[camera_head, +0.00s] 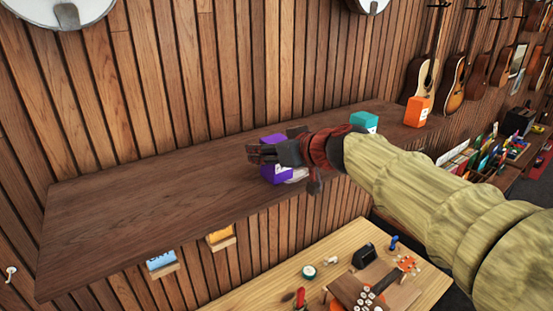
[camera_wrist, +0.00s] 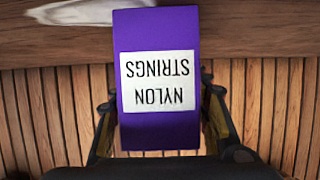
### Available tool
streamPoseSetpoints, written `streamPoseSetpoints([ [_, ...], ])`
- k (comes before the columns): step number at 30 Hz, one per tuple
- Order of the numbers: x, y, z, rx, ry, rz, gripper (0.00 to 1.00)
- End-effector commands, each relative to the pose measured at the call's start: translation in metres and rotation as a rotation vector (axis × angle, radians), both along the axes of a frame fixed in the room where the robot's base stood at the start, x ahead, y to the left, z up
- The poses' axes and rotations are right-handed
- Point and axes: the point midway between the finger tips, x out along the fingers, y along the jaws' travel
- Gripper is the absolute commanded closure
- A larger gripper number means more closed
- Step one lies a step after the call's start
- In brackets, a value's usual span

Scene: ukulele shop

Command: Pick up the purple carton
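The purple carton (camera_head: 274,174) stands on the dark wooden shelf, partly hidden behind my gripper (camera_head: 274,146). In the wrist view, the carton (camera_wrist: 158,130) shows a white "NYLON STRINGS" label (camera_wrist: 158,81), upside down in the picture. My gripper (camera_wrist: 160,118) is open, with one finger on each side of the carton. A narrow gap appears between the carton and the fingers, most clearly on the right. The carton rests upright with the fingers around its upper part.
A teal carton (camera_head: 364,121) and an orange carton (camera_head: 417,111) stand farther right. The shelf's left part is clear. A slatted wall (camera_head: 170,80) rises behind; a workbench (camera_head: 250,296) is below.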

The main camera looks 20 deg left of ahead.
Motion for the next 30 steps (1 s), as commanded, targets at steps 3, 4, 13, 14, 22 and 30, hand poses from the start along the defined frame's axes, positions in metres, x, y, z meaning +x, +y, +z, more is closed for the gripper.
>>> streamPoseSetpoints([
  [3, 0.0, 0.0, 0.0, 0.0, 0.0, 0.0, 0.62],
  [4, 0.0, 0.0, 0.0, 0.0, 0.0, 0.0, 0.64],
  [13, 0.0, 0.0, 0.0, 0.0, 0.0, 0.0, 0.81],
  [14, 0.0, 0.0, 0.0, 0.0, 0.0, 0.0, 0.83],
  [22, 0.0, 0.0, 0.0, 0.0, 0.0, 0.0, 0.87],
  [30, 0.0, 0.0, 0.015, 0.001, -0.003, -0.001, 0.87],
])
